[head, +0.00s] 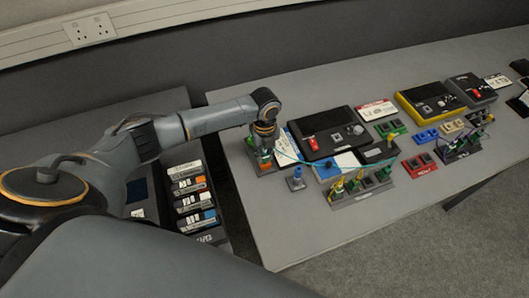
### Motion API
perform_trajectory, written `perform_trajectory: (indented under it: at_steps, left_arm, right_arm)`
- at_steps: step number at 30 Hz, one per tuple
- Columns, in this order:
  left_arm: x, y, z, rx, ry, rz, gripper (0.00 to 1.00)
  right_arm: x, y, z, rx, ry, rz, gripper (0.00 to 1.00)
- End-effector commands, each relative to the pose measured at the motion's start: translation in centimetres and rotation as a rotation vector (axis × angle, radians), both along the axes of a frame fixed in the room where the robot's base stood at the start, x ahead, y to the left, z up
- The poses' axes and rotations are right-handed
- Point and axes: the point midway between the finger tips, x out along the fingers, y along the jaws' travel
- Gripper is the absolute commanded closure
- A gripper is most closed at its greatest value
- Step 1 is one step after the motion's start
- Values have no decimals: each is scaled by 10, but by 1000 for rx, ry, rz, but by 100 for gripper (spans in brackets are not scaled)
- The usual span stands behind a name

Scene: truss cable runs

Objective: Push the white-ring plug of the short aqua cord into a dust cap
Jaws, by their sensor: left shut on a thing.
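My left gripper (265,141) points down at the near left end of the table. It is shut on a small plug that its fingers mostly hide, above a small dark block (265,169) with green and orange parts. A thin aqua cord (312,163) runs from beside the gripper to the right, past a blue-topped box toward the grey socket row. The white ring is too small to make out. A small grey stand with a blue upright piece (297,179) is right of and nearer than the gripper; I cannot tell if it is a dust cap. My right gripper is not in view.
A black device (327,133) with a red switch stands behind the cord. A grey socket row (361,189) holds yellow and green plugs. A red block (419,165) and a yellow-edged device (430,102) are farther right. The table's front strip (300,235) is clear.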

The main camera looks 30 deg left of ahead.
Motion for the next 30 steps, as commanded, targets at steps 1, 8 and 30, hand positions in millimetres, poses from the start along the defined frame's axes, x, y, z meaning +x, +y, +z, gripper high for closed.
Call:
perform_trajectory:
  at_steps: [1,8,30]
  left_arm:
    - [0,0,0,0,0,0,100]
    - [0,0,0,0,0,0,100]
    - [0,0,-6,-1,1,-1,100]
  right_arm:
    - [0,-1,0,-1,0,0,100]
    - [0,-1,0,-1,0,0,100]
    - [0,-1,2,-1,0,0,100]
